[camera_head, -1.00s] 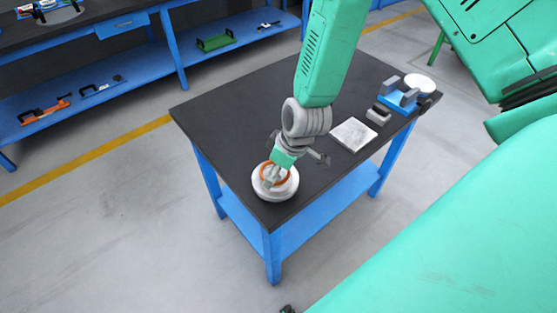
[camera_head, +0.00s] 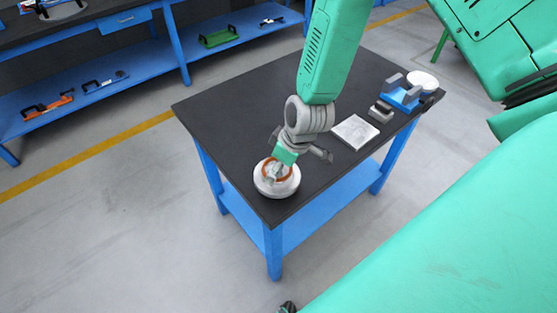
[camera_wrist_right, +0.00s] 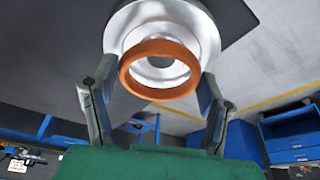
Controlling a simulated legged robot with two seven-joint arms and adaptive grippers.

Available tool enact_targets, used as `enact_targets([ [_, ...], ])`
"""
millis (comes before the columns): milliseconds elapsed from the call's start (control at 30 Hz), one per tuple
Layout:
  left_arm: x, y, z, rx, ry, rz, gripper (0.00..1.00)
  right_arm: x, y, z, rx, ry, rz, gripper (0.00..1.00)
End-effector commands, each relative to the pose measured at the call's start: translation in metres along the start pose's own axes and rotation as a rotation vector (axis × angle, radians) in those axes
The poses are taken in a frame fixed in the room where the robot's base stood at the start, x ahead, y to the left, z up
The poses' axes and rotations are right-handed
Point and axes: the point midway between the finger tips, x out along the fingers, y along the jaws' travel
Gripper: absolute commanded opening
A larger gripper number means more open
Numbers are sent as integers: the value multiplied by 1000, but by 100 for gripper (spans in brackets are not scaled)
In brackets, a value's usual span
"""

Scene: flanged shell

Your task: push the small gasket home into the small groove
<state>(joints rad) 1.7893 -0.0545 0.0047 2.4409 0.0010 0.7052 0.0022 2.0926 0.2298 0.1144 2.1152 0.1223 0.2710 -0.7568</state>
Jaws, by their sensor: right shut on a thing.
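The small gasket is an orange ring (camera_wrist_right: 160,92); it also shows on the near end of the table in the head view (camera_head: 265,172). My right gripper (camera_wrist_right: 158,75) has a finger on either side of the ring and is shut on it. In the head view my right gripper (camera_head: 277,163) is over the white round flanged shell (camera_head: 278,189). The shell also fills the top middle of the right wrist view (camera_wrist_right: 203,30). The ring overlaps the shell's round opening and looks closer to the camera than its face. The small groove cannot be made out. My left gripper is not in view.
The dark table (camera_head: 235,105) is clear left of my arm. To the right are a light square plate (camera_head: 355,132), a small grey block (camera_head: 381,111), a blue fixture (camera_head: 402,97) and a white disc (camera_head: 423,80). Blue shelving (camera_head: 110,92) stands behind.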

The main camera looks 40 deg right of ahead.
Motion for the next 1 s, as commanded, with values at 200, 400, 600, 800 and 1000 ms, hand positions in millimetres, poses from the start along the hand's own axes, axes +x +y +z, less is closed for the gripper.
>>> enact_targets([
  [200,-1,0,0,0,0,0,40,0,0,0,0,1,0,30],
  [400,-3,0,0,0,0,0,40,-1,0,-1,0,1,0,30],
  [600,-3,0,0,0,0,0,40,0,0,0,0,1,0,30],
  [800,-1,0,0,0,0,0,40,2,0,0,0,1,0,30],
  [1000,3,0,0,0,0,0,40,8,0,2,-1,1,0,30],
])
